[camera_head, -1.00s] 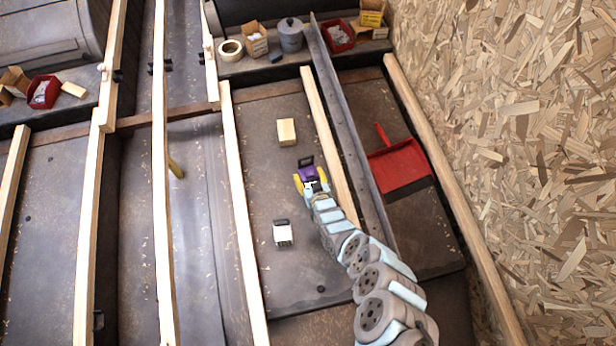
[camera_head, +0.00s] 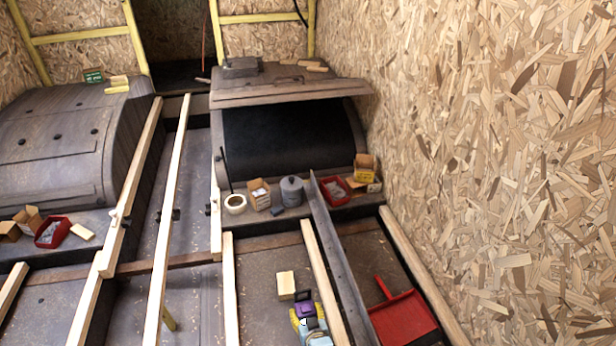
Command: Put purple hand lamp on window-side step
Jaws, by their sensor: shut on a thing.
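The purple hand lamp (camera_head: 304,309) is at the bottom of the picture, with a dark part at its top end. My gripper (camera_head: 307,317) is shut on it, with yellow parts at its sides. A pale wooden block (camera_head: 286,285) is just beyond the lamp. Two ledge-like steps lie in front of the wheel arches, the right one (camera_head: 262,222) and the left one (camera_head: 98,222). No window shows, so I cannot tell which step is window-side. The lower end of the lamp is hidden by my gripper.
The right step carries a tape roll (camera_head: 235,204), a grey tin (camera_head: 292,191), cardboard boxes (camera_head: 259,194) and a red bin (camera_head: 334,189). Wooden battens (camera_head: 322,278) and a dark metal rail (camera_head: 342,268) run lengthwise. A red dustpan (camera_head: 403,319) lies at right.

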